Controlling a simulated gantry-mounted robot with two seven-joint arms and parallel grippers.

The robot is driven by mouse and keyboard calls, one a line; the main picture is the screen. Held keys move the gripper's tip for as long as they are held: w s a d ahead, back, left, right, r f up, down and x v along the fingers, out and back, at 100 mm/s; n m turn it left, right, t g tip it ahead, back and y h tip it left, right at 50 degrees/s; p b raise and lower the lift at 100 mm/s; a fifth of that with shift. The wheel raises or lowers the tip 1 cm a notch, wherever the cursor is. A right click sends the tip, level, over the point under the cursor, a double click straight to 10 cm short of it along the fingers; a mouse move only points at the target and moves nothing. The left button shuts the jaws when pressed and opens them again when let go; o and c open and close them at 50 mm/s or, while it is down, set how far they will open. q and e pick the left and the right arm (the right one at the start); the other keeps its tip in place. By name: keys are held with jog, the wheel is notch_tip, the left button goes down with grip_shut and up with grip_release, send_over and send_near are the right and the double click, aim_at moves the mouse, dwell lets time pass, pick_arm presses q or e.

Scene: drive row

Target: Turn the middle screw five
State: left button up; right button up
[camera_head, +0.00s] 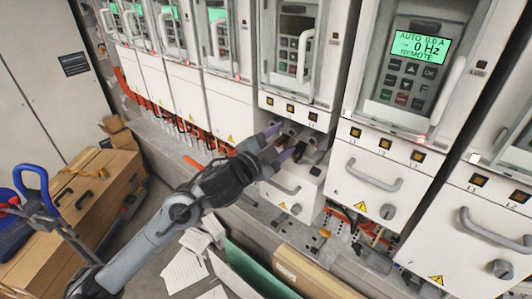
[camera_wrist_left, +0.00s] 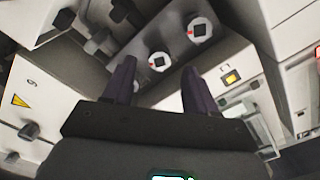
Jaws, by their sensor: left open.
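An open compartment in the lower part of one drive cabinet (camera_head: 292,150) holds dark terminals and screw heads, small and partly covered by my gripper in the head view. The left wrist view shows two round pale screw heads with red marks. One screw (camera_wrist_left: 158,61) appears between my fingers, the other screw (camera_wrist_left: 200,29) further up and right. Contact with the screw cannot be told. My right gripper is not in view.
Drive cabinets line up on both sides, with handles and lit displays (camera_head: 420,47). Orange cables (camera_head: 345,215) run beneath. Cardboard boxes (camera_head: 80,205), a blue-handled cart (camera_head: 33,185) and papers (camera_head: 185,270) occupy the floor.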

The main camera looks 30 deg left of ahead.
pick_arm(q)
jog(key=v, duration=0.6)
dwell(0.3)
jog(key=s+d+f+n+g, duration=0.25)
jog(key=s+f, duration=0.25)
jog(key=f, duration=0.8)
jog(key=s+d+f+n+g, duration=0.25)
jog(key=s+f, duration=0.25)
jog(key=f, duration=0.8)
jog(key=s+f+n+g+y, duration=0.2)
jog(key=s+f+n+g, duration=0.1)
jog(key=s+f, duration=0.6)
jog(key=s+a+f+n+g+y+p, duration=0.1)
jog(key=s+a+n+g, duration=0.15)
jog(key=s, duration=0.45)
jog(key=s+a+n+g+y, duration=0.1)
jog(key=s+a+g, duration=0.1)
jog(key=s+g, duration=0.3)
notch_tip(320, 180, up, 15)
jog(key=t+p, duration=0.1)
jog(key=p, duration=1.4)
jog(key=shift+s+d+r+p, duration=0.25)
jog(key=shift+s+p, duration=0.1)
jog(key=shift+s, duration=0.1)
